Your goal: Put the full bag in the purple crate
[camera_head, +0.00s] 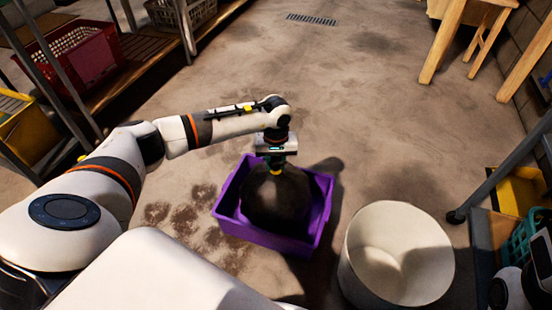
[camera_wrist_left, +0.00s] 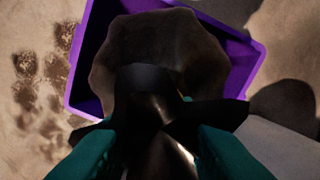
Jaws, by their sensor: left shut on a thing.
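A purple crate (camera_head: 318,215) sits on the concrete floor in front of me, left of a white bin. A dark, bulging full bag (camera_head: 277,203) hangs upright over the crate's opening, and its lower part appears to be within the rim. Whether it touches the crate floor is hidden. My left gripper (camera_head: 276,167) points down and is shut on the bag's gathered top. In the left wrist view the teal fingers flank the dark neck of the bag (camera_wrist_left: 165,55), with the purple crate's rim (camera_wrist_left: 78,60) around it. My right gripper is not clearly in view.
A white round bin (camera_head: 362,250), empty inside, stands close to the crate's right. A red basket (camera_head: 80,55) is on a shelf at upper left. A wooden stool (camera_head: 452,40) stands at upper right. The floor beyond the crate is open, with a drain (camera_head: 311,19).

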